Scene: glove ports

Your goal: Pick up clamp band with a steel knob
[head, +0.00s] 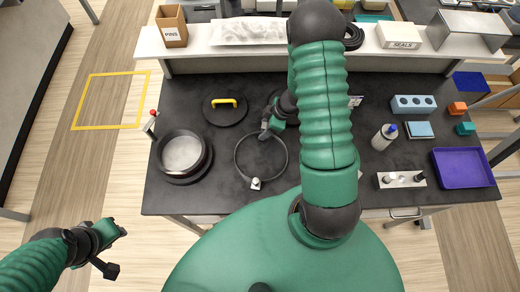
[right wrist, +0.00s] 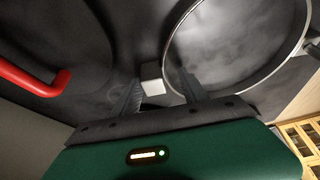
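The clamp band (head: 238,170) is a thin dark ring lying on the dark bench top. Its pale steel knob (head: 255,184) is at the ring's near side. My right gripper (head: 265,131) is low over the ring's far edge. In the right wrist view a ring (right wrist: 168,42) shows at upper right. There the fingers (right wrist: 160,92) are apart, with a small pale block (right wrist: 152,77) beyond them; I cannot tell whether they touch anything. My left gripper (head: 117,250) is open and empty, off the bench at lower left.
A red handle (right wrist: 45,86) shows in the right wrist view.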

